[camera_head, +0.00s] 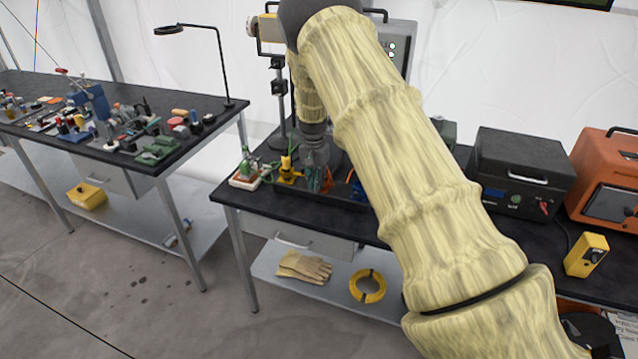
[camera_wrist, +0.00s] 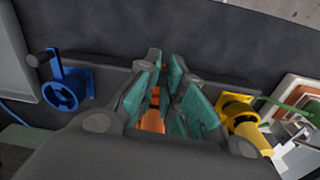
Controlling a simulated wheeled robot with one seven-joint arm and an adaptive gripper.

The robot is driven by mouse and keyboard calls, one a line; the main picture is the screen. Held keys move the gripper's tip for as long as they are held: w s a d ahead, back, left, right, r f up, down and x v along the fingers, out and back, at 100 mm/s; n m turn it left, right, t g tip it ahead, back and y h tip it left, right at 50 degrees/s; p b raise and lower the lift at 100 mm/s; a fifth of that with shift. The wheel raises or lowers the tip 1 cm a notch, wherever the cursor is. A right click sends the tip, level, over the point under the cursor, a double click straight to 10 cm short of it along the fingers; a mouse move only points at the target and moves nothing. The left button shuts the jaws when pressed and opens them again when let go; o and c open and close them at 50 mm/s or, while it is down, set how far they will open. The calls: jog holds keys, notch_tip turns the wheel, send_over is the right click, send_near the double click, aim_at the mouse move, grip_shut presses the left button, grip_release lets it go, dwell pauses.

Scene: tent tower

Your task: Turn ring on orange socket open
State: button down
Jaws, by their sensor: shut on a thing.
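My gripper (camera_wrist: 165,103) reaches down to the right-hand bench and is shut on the orange socket (camera_wrist: 152,119). In the wrist view the socket shows as an orange strip with a dark band between the teal finger pads. The fingers hide most of the socket, and I cannot tell how far its ring is turned. In the head view my gripper (camera_head: 314,178) points down at the fixtures on the bench, and my arm covers much of the area.
A blue valve with a handwheel (camera_wrist: 62,92) stands left of the gripper in the wrist view. A yellow fitting (camera_wrist: 243,122) stands close on the right, beside a stacked block (camera_wrist: 300,110). Grey and orange boxes (camera_head: 522,165) occupy the bench's right part.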

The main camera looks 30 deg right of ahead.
jog(key=shift+w+r, duration=0.15)
jog(key=shift+w, duration=0.05)
dwell(0.4)
jog(key=c, duration=1.5)
grip_release()
jog(key=r, duration=1.2)
jog(key=shift+w+a, duration=0.15)
jog(key=shift+w, duration=0.05)
jog(key=shift+f, duration=0.1)
